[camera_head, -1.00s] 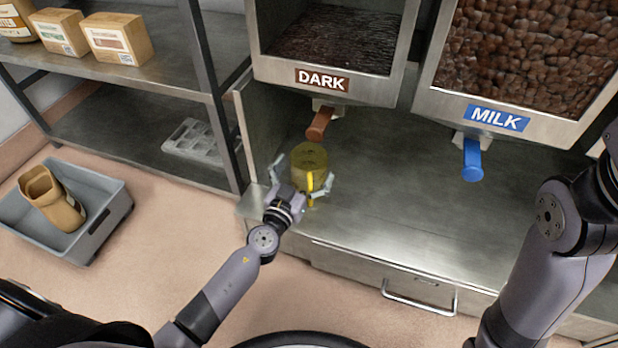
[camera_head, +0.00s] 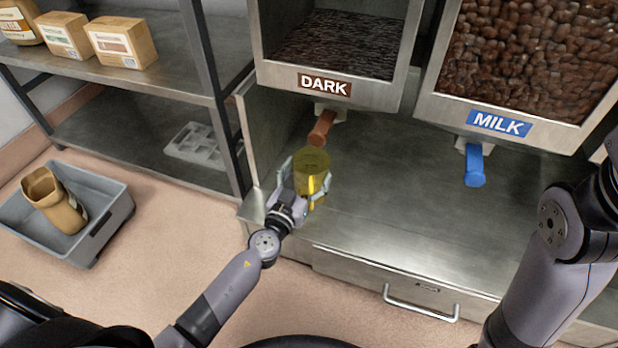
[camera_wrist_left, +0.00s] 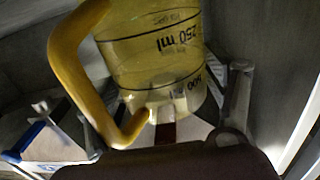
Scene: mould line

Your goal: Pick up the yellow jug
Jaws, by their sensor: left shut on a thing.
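The yellow jug (camera_head: 313,164) is see-through with a solid yellow handle, and stands at the left end of the steel counter, near the brown DARK spout. My left gripper (camera_head: 305,184) is shut on it, with a finger on either side of its body. In the left wrist view the jug (camera_wrist_left: 160,60) fills the middle, with volume marks on its wall and the handle toward the left. Whether its base touches the counter is hard to tell. My right gripper is out of view; only part of that arm shows at the right.
The DARK dispenser's brown spout (camera_head: 322,128) hangs just behind the jug. The MILK dispenser's blue spout (camera_head: 474,166) is further right. The counter (camera_head: 400,190) between is clear. A drawer handle (camera_head: 420,303) sticks out in front. A grey bin (camera_head: 108,212) with a tan container stands on the floor.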

